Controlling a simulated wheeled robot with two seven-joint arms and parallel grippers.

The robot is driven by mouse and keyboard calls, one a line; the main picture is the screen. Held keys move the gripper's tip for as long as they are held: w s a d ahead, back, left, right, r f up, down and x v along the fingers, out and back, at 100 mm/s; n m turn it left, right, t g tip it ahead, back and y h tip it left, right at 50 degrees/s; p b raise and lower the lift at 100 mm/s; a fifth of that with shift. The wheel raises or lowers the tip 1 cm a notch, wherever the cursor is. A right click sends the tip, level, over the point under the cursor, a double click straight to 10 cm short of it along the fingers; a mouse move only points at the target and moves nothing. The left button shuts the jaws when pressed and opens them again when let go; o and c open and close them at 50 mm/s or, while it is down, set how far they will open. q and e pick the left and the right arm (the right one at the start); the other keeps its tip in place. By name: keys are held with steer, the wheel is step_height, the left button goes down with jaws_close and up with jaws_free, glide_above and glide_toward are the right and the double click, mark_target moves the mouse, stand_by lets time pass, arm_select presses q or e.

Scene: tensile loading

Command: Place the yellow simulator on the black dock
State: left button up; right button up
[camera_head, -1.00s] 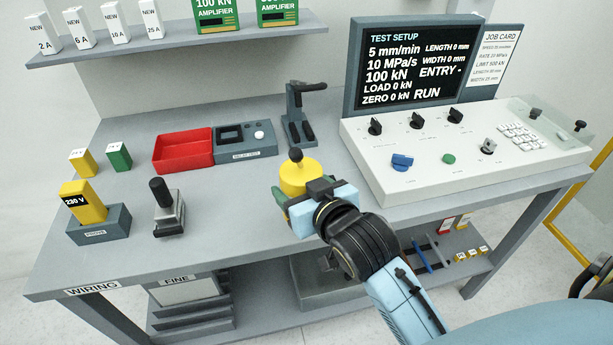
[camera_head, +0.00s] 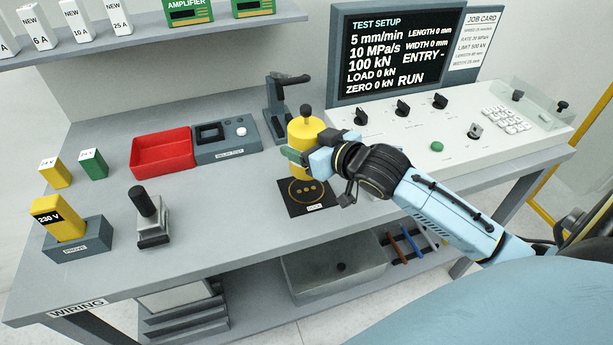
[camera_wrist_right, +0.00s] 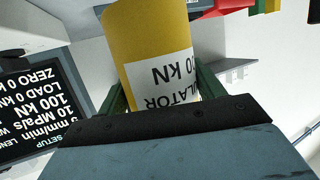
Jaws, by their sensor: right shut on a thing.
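The yellow simulator (camera_head: 304,136), a cylinder with a dark knob on top, is held upright by my right gripper (camera_head: 296,154). The gripper's green fingers close on its sides. In the right wrist view the simulator (camera_wrist_right: 150,45) sits between the green fingers (camera_wrist_right: 160,92), with a white label reading "100 kN" upside down. The black dock (camera_head: 290,208) is a flat square plate with a ring and yellow dots, on the bench just below the simulator. The simulator appears to be above the dock's rear part; the exact gap is hard to tell. My left gripper is not in view.
A dark stand (camera_head: 283,105) is close behind the simulator. A red tray (camera_head: 161,155) and a grey tester box (camera_head: 226,139) lie to the left. The control console (camera_head: 440,150) stands to the right.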

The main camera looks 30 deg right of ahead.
steer(key=shift+f+b, duration=0.5)
steer(key=shift+f, duration=2.85)
steer(key=shift+f, duration=0.15)
steer(key=o, duration=1.3)
steer(key=p+v, duration=0.1)
steer(key=v, duration=1.1)
